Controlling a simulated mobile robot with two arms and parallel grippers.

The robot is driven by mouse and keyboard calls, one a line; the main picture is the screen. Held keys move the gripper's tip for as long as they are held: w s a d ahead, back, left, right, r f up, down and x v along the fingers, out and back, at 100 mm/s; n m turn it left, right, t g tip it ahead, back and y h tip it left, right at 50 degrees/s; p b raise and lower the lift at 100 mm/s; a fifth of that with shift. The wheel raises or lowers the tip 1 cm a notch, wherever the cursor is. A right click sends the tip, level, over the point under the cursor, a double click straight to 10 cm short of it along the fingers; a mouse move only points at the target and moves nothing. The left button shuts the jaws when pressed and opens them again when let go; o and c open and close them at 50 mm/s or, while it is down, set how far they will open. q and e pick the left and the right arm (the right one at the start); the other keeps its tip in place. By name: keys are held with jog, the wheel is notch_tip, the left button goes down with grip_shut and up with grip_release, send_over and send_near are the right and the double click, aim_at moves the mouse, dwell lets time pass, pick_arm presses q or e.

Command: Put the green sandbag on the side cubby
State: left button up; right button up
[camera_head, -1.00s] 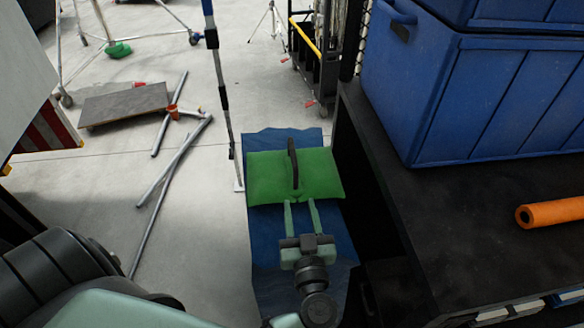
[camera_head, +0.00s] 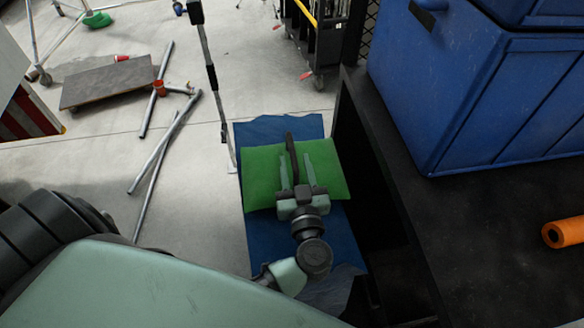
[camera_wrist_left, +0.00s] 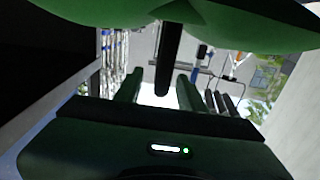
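The green sandbag (camera_head: 262,182) with a dark handle strap lies on a blue cloth in the head view. Its green underside and strap also show at the top of the left wrist view (camera_wrist_left: 75,12). My left gripper (camera_head: 297,157) is over the sandbag with its fingers apart. The dark strap (camera_wrist_left: 170,60) stands between the open fingers in the left wrist view; I cannot tell whether either finger touches it. A dark opening (camera_head: 372,190) in the side of the black unit, perhaps the side cubby, is just right of the bag. My right gripper is out of view.
The black unit's top (camera_head: 455,220) carries blue crates (camera_head: 470,90) and an orange roll (camera_head: 565,232). A pole stand (camera_head: 212,85) rises at the bag's left. The blue cloth (camera_head: 280,130) extends behind the bag. Metal tubes (camera_head: 165,140) and a dolly board (camera_head: 105,82) lie on the floor.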

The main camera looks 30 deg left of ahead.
aim_at(291, 144)
pick_arm(q)
jog(key=x, duration=0.4)
jog(key=shift+w+a+p, duration=0.2)
jog(key=shift+a+p, duration=0.05)
jog(key=shift+p, duration=0.1)
grip_shut()
dwell(0.9)
jog(key=shift+r, duration=0.35)
jog(key=shift+w, duration=0.15)
